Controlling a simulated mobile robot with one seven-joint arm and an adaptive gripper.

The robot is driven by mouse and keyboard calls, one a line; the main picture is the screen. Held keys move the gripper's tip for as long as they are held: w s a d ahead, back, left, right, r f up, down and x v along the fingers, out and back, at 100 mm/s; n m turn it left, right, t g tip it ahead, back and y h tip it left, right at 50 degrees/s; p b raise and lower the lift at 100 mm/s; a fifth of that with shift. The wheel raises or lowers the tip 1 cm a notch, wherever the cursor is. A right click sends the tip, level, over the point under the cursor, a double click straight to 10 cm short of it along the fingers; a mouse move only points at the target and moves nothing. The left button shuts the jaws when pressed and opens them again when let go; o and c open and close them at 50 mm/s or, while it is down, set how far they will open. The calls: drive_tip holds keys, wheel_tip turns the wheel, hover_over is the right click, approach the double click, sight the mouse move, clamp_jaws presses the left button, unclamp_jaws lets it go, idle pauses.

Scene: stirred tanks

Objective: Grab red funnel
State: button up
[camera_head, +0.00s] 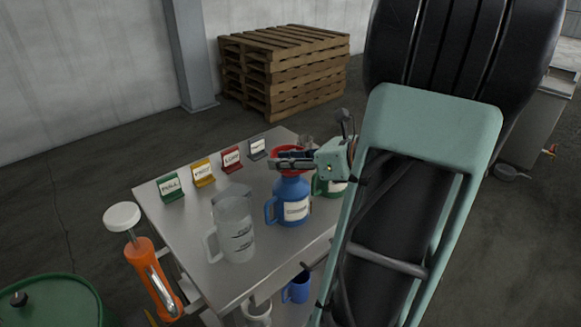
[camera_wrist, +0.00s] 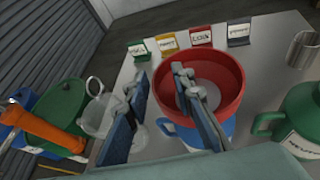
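The red funnel (camera_head: 291,174) sits on top of the blue labelled jug (camera_head: 290,197) on the metal table. In the wrist view the red funnel (camera_wrist: 232,80) is a wide round bowl, with the blue jug (camera_wrist: 226,130) partly showing below it. My gripper (camera_head: 287,160) is at the funnel's top in the head view and hides part of it. In the wrist view my gripper (camera_wrist: 163,76) is open, one finger left of the funnel's left rim and the other over the bowl's inside. The rim lies between the fingers, and I cannot tell whether they touch it.
A clear measuring jug (camera_head: 233,228) stands left of the blue jug. A green jug (camera_wrist: 298,122) stands close on the right, with a metal cup (camera_wrist: 303,48) behind it. Small coloured label stands, one of them red (camera_head: 232,161), line the table's far edge.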

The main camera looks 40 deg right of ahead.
clamp_jaws()
